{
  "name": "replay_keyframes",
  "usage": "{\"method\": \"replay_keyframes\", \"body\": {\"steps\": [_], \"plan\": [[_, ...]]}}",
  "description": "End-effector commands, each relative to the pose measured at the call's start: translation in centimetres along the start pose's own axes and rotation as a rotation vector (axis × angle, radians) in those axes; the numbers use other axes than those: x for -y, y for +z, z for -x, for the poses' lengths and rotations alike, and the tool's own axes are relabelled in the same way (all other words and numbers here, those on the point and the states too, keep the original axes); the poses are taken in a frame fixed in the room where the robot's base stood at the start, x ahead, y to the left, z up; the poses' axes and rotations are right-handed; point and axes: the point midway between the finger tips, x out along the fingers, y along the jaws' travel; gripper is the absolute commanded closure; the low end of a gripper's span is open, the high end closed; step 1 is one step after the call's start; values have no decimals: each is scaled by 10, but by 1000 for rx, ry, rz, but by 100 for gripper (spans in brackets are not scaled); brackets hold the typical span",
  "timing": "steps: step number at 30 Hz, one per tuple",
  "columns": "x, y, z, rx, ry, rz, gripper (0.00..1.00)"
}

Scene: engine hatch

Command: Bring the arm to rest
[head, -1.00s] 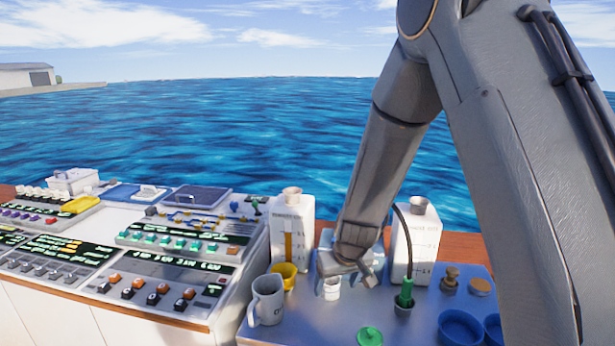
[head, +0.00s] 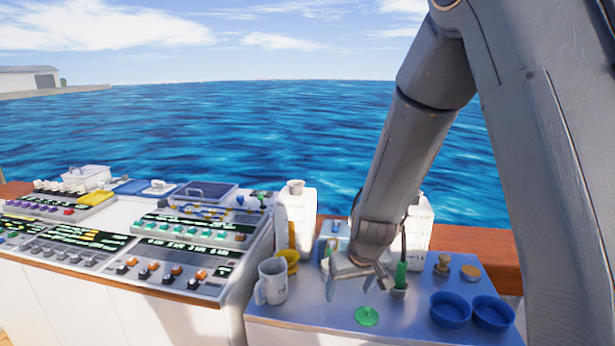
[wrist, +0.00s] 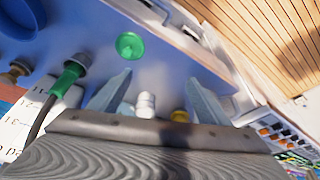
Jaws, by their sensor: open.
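My gripper (head: 357,284) hangs over the blue-grey bench top (head: 300,318) in the head view, fingers spread and empty. In the wrist view the two fingers of my gripper (wrist: 158,82) stand apart, with a small white container (wrist: 146,103) and a yellow cup (wrist: 180,115) showing between and beyond them. A round green lid (head: 367,316) lies on the bench near my gripper. It also shows in the wrist view (wrist: 129,45). Nothing is held.
A grey mug (head: 271,281) and a white jug (head: 296,222) stand left of my gripper. A green-handled tool (head: 400,274) stands in a holder close on its right. Two blue bowls (head: 450,309) sit further right. A control console (head: 150,250) fills the left.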

Motion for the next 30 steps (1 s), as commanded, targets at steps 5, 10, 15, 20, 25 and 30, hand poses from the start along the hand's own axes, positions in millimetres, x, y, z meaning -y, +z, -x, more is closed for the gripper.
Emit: {"method": "replay_keyframes", "body": {"steps": [5, 10, 15, 20, 25, 30], "plan": [[-9, 24, 22, 34, -1, -37, 29], [-19, 61, 51, 82, 5, -89, 29], [-33, 118, 86, 153, 28, -164, 29], [-40, 158, 105, 202, 52, -213, 29], [-42, 174, 112, 222, 62, -233, 29], [-42, 174, 112, 223, 63, -233, 29]]}}
